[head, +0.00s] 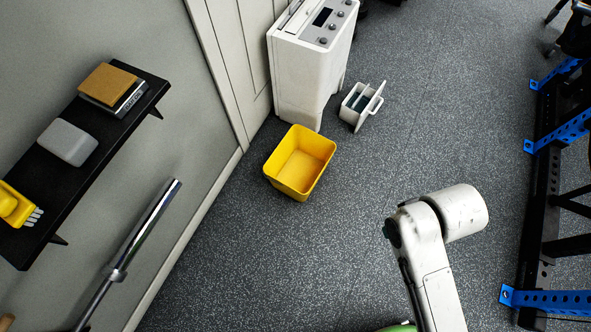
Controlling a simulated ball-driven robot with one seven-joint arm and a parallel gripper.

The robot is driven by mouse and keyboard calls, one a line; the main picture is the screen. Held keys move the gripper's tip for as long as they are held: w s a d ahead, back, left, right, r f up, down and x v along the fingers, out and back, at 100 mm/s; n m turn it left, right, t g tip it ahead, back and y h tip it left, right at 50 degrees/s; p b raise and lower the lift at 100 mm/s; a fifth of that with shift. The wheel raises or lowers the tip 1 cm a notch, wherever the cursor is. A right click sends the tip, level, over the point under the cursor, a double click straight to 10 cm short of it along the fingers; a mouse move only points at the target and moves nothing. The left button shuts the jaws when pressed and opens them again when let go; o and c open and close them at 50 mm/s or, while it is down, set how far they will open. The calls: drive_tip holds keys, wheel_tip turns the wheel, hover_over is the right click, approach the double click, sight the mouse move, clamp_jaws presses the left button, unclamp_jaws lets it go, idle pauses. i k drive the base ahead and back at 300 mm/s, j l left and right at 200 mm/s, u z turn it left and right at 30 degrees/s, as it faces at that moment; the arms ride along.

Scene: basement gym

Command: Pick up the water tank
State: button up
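A small white open-topped tank with a raised handle (376,101) stands on the floor at the upper middle of the head view. It looks like the water tank, and its inside is dark. It sits just right of a white boxy appliance (300,80) with a dark display and knobs on top. My white arm rises from the bottom edge at the lower right, well short of the tank. My gripper is not in view, so its state and anything in it are hidden.
A yellow bin (300,163) stands open and empty in front of the appliance. A black wall shelf (88,165) at left carries several things. A chrome bar (146,228) leans near the wall. A black and blue rack (545,170) lines the right. The speckled middle floor is clear.

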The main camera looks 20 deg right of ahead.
sight(355, 110)
drive_tip(key=i+l+z, duration=0.2)
drive_tip(key=i+l, duration=0.2)
drive_tip(key=i, duration=0.15)
drive_tip(key=i+l+z, duration=0.2)
drive_tip(key=i, duration=0.4)
drive_tip(key=i+l+z, duration=0.25)
drive_tip(key=i, duration=0.35)
drive_tip(key=i+l+z, duration=0.2)
drive_tip(key=i, duration=0.4)
